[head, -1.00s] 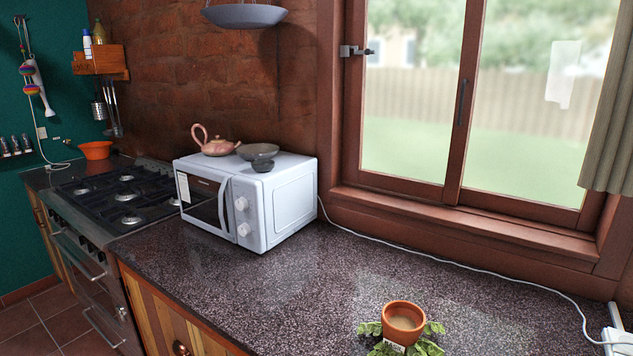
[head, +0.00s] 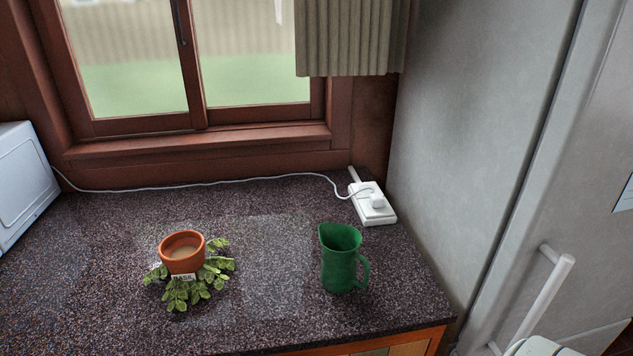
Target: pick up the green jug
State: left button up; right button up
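The green jug (head: 340,262) stands upright on the speckled dark countertop (head: 280,305), near its right end. Its handle points to the right and slightly toward me, and its spout is at the upper left. Its open top faces up. Nothing touches it. Neither of my grippers can be made out in the head view. A white rounded part at the bottom right edge may be part of my own body.
A grey fridge (head: 470,120) with a handle rises on the right. A white microwave (head: 22,185) is far left.

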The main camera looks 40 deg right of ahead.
aim_at(340, 243)
jog(key=z, duration=1.35)
